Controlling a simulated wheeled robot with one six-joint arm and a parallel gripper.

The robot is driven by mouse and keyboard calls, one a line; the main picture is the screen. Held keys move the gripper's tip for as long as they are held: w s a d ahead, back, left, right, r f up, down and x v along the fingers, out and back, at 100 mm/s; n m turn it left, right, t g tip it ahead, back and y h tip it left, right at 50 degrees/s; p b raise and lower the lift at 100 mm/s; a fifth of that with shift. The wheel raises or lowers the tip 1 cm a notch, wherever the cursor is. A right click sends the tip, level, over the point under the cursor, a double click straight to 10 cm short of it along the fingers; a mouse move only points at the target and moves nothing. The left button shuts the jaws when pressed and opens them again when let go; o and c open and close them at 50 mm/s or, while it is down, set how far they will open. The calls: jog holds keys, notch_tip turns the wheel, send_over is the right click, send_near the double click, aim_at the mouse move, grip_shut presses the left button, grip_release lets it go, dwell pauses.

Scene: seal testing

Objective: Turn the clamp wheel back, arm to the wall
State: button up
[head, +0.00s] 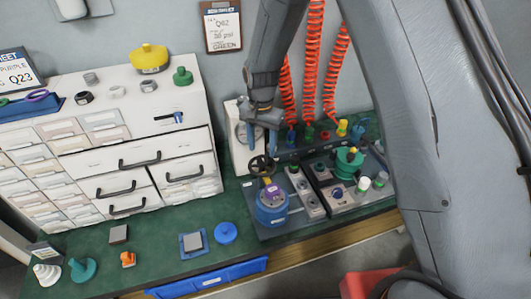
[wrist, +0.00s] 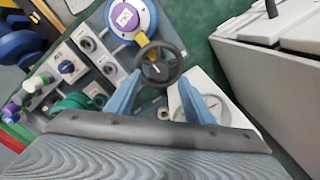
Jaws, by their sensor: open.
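The black clamp wheel (head: 262,167) sits at the back of the blue round test pot (head: 272,208). In the wrist view the wheel (wrist: 160,63) shows face-on, with a short yellow piece (wrist: 142,39) reaching from it toward the purple-topped pot (wrist: 128,18). How far the clamp arm extends under the wheel is hidden. My gripper (head: 262,150) points down above the wheel with its blue fingers apart. In the wrist view the open gripper (wrist: 158,88) has one finger on either side of the wheel's near part; I cannot tell if they touch it.
A panel of valves and fittings (head: 335,175) lies to the right, under red coiled hoses (head: 313,60). A white drawer cabinet (head: 140,150) stands left. A blue tray (head: 205,278) is at the front edge.

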aim_at(263, 157)
jog(key=shift+f+p, duration=0.4)
jog(key=shift+f, duration=1.75)
grip_shut()
jog(key=shift+d, duration=0.25)
jog(key=shift+a, duration=0.1)
